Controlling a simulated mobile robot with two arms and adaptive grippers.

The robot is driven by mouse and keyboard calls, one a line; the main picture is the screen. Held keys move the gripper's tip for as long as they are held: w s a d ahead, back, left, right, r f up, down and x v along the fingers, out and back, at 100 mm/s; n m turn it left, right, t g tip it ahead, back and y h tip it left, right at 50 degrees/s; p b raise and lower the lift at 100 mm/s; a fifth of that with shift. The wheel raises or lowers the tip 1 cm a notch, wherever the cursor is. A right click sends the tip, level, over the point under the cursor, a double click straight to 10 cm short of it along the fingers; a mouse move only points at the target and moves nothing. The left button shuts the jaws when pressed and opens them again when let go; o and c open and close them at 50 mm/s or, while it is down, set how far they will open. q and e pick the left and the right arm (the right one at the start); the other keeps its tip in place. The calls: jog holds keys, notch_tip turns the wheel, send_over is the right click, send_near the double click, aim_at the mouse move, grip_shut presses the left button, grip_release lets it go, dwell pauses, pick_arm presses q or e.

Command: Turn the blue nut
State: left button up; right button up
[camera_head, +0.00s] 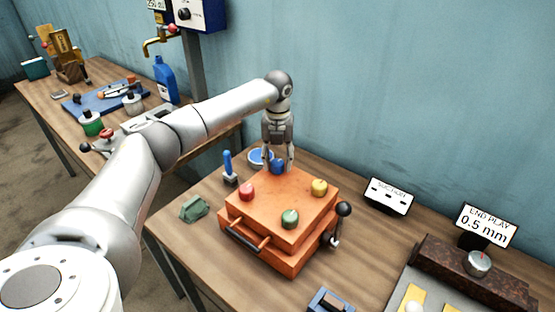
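An orange box (270,245) with a front handle stands on the wooden table. Its top carries a red nut (247,191), a yellow nut (319,187), a green nut (290,218) and, at the back corner, the blue nut (277,168). My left gripper (278,169) points straight down over the blue nut, one finger on each side of it. The fingers hide part of the nut, and I cannot tell whether they press on it. My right gripper is not in view.
A black-knobbed lever (340,217) sticks out at the box's right side. A sign (389,196) and a dark block (470,272) stand to the right.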

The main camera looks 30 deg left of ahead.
aim_at(278, 162)
pick_arm(q)
jog(key=shift+o, duration=1)
notch_tip(278, 162, up, 12)
jog(key=shift+f, duration=0.1)
